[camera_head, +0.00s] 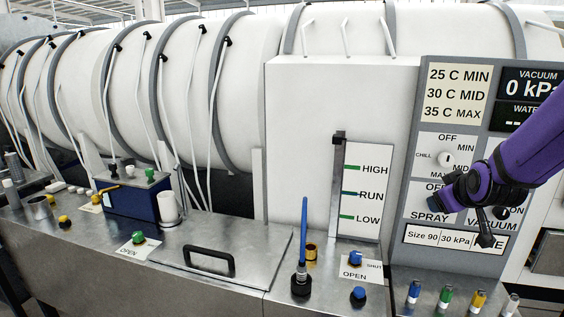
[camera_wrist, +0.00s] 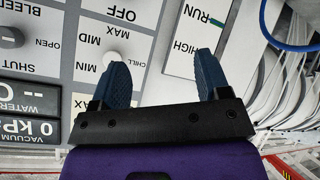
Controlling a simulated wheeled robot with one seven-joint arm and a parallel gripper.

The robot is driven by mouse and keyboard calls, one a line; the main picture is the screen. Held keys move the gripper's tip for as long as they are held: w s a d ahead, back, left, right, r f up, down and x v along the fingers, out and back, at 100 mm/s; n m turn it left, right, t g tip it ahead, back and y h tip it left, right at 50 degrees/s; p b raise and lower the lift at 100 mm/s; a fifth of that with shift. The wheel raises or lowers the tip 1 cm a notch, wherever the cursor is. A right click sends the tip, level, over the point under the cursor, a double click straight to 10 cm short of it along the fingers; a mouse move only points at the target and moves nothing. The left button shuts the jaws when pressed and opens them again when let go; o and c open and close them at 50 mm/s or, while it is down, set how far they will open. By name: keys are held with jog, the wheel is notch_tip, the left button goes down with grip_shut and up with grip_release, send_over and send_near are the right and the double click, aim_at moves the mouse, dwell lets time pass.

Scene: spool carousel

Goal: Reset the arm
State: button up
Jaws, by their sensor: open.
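My arm, purple with a black wrist, reaches in from the right in the head view. My gripper (camera_head: 487,240) hangs in front of the lower part of the grey control panel (camera_head: 413,185). In the wrist view my gripper (camera_wrist: 164,80) shows two blue fingers spread wide apart with nothing between them. The chill knob (camera_wrist: 112,60) shows beyond the fingers on the panel, and it also shows in the head view (camera_head: 445,159). My arm and gripper hide part of the spray and vacuum area of the panel.
A steel bench holds a blue upright lever (camera_head: 304,235), a blue shut/open valve (camera_head: 356,258), a black-handled lid (camera_head: 208,262) and a blue box (camera_head: 130,202). Coloured plugs (camera_head: 446,296) stand below the panel. A level gauge (camera_head: 360,195) is left of the panel. White tanks fill the back.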

jog(key=s+a+r+m+g, duration=0.1)
jog(key=s+a+r+g, duration=0.1)
jog(key=s, duration=0.7)
jog(key=s+a+r+m+g+y, duration=0.1)
jog(key=s+a+r, duration=0.2)
jog(key=s, duration=0.6)
jog(key=s+a+r+m+g+y, duration=0.1)
jog(key=s+a+r+g, duration=0.1)
jog(key=s+r, duration=0.3)
jog(key=s+a, duration=0.1)
jog(key=s, duration=0.3)
jog(key=shift+a+r+m+g, duration=0.15)
jog(key=shift+m+g, duration=0.15)
jog(key=shift+m, duration=0.1)
